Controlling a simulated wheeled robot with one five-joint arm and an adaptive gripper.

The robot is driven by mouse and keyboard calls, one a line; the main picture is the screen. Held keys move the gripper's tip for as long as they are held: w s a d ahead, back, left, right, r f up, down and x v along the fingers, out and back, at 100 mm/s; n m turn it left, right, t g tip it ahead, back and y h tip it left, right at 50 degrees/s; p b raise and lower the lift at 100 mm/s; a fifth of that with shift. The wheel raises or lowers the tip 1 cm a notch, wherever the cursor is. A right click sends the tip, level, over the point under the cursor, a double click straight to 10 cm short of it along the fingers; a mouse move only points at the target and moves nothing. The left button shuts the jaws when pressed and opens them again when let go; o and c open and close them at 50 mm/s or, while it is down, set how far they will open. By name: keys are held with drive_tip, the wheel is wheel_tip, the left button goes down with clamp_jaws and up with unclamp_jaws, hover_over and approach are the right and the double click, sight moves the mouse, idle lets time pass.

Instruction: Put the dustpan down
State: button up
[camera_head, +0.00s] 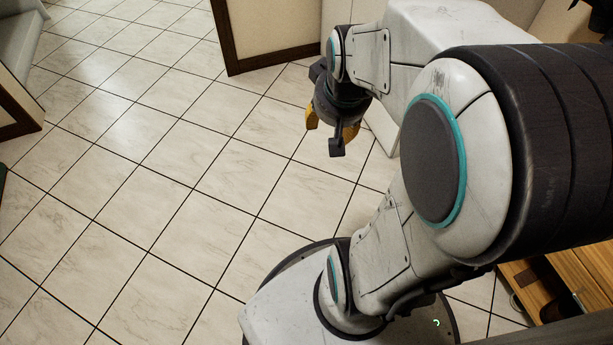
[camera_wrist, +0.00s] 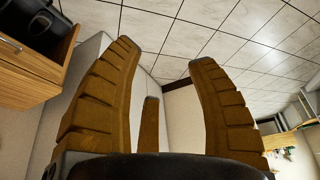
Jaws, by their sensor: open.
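I cannot make out a dustpan in either view. My gripper (camera_head: 331,127) hangs over the tiled floor in the head view, with its yellow fingers pointing down. In the wrist view my gripper (camera_wrist: 165,58) has its ridged yellow fingers spread wide apart. Nothing is held between them. Only floor tiles and a pale panel show beyond the fingertips.
The tiled floor (camera_head: 150,200) is clear at the left and centre. A dark-framed cream panel (camera_head: 265,35) stands behind my gripper. In the wrist view, an open wooden drawer (camera_wrist: 30,65) with a dark object (camera_wrist: 35,25) is at upper left.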

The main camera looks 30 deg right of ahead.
drive_tip(key=s+a+n+g+y, duration=0.1)
drive_tip(key=s+a+n, duration=0.3)
drive_tip(key=s+a, duration=0.4)
drive_tip(key=a+g, duration=0.1)
drive_tip(key=a, duration=0.2)
drive_tip(key=shift+s+a+y, duration=0.15)
drive_tip(key=shift+s+y, duration=0.15)
drive_tip(key=shift+y, duration=0.1)
